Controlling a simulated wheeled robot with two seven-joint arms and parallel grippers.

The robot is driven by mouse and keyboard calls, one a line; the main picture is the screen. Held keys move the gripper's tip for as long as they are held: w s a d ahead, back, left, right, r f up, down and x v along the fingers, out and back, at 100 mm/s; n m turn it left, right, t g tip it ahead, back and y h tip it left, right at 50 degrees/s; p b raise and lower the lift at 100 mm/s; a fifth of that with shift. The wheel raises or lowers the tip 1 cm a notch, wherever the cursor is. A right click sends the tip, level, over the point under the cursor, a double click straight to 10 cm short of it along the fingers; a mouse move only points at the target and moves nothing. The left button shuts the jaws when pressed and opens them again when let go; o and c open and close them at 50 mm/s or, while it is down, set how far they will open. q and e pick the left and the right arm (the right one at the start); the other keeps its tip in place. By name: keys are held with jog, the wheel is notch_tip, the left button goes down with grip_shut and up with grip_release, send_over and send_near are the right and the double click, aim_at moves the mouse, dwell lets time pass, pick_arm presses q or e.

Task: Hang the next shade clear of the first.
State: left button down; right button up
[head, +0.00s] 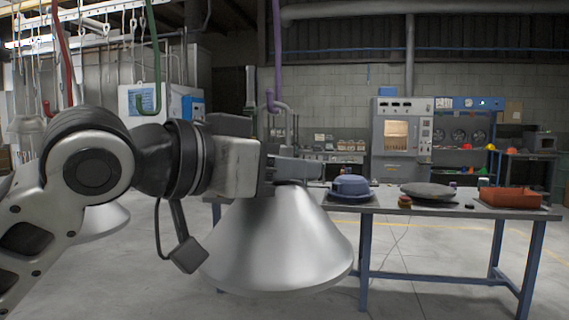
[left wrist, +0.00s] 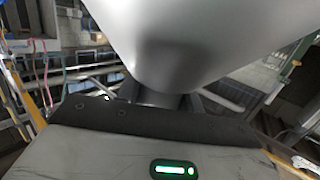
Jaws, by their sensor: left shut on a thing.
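A silver cone-shaped shade (head: 285,245) hangs wide end down from my left gripper (head: 285,172), which is shut on its narrow top. In the left wrist view the shade (left wrist: 180,45) fills the upper middle, with the gripper (left wrist: 160,102) at its neck. Another silver shade (head: 104,222) shows at the left behind my arm; its top and support are hidden. A purple hook (head: 270,100) hangs above and just left of the held shade. A green hook (head: 150,105) and a red hook (head: 65,60) hang farther left. My right gripper is not in view.
A blue-legged table (head: 390,205) stands behind and right of the held shade. It carries a blue lidded pot (head: 351,186), a grey round slab (head: 428,190) and an orange-red tray (head: 510,198). The floor at the lower right is open.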

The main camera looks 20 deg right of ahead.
pick_arm(q)
jog(key=c, duration=0.8)
grip_release()
jog(key=shift+c, duration=0.2)
